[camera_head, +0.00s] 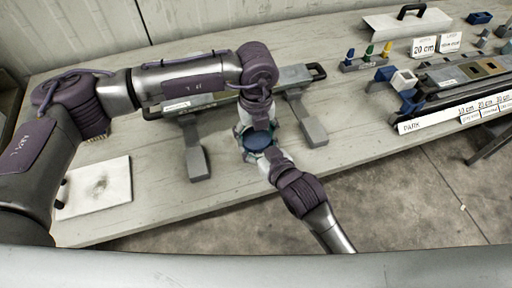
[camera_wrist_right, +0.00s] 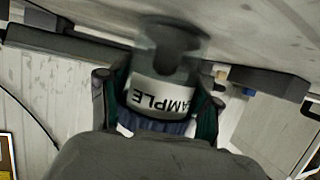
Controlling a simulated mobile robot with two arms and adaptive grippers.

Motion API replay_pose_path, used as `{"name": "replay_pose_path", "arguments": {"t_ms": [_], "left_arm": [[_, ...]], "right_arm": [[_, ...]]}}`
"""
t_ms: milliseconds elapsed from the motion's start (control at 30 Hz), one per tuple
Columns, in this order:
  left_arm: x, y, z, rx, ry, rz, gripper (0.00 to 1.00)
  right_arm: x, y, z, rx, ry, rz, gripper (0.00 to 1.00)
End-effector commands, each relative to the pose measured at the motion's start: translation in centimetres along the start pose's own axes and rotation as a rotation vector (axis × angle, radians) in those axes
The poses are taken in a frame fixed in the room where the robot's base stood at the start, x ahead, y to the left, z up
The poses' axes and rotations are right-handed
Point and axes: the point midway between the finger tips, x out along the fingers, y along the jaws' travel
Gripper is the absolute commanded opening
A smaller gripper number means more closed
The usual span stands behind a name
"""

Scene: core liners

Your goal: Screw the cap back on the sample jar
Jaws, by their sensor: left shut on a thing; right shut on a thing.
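The sample jar (camera_wrist_right: 158,92) has a white label reading SAMPLE, upside down in the right wrist view. Its blue ridged cap (camera_head: 257,140) faces up in the head view; the cap's edge (camera_wrist_right: 160,124) also shows at the near end of the jar in the right wrist view. I cannot tell how tightly the cap sits. My left gripper (camera_head: 252,128) comes from above in the picture and is shut on the jar. My right gripper (camera_head: 265,150) comes from the lower right, its fingers on both sides of the cap. Its fingers (camera_wrist_right: 157,108) partly hide the jar's sides.
A grey rail stand with feet (camera_head: 312,126) stands just behind the jar. A stained white pad (camera_head: 98,187) lies at the left. A rack with cards (camera_head: 425,128) and coloured pegs (camera_head: 368,55) stand at the right. The table's front edge is close to the jar.

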Motion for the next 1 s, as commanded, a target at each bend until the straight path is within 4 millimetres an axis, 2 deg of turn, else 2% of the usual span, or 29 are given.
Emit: {"name": "replay_pose_path", "arguments": {"t_ms": [200, 467, 500, 633, 1000], "left_arm": [[0.13, 0.02, -0.01, 0.231, 0.0, 0.0, 0.31], [0.15, 0.03, -0.02, 0.246, 0.001, 0.001, 0.31], [0.15, 0.03, -0.02, 0.246, 0.001, 0.001, 0.76], [0.13, 0.03, -0.01, 0.245, 0.0, 0.001, 0.98], [-0.09, 0.01, 0.01, 0.244, 0.0, 0.0, 0.98]], "right_arm": [[0.0, -0.04, 0.02, -0.001, 0.0, -0.001, 0.0], [-0.01, -0.06, 0.01, -0.001, 0.0, -0.001, 0.0], [-0.01, -0.06, 0.01, -0.001, 0.0, -0.001, 0.0], [-0.01, -0.05, 0.01, -0.001, 0.0, -0.001, 0.0], [0.0, -0.03, 0.01, 0.0, 0.0, 0.0, 0.0]]}}
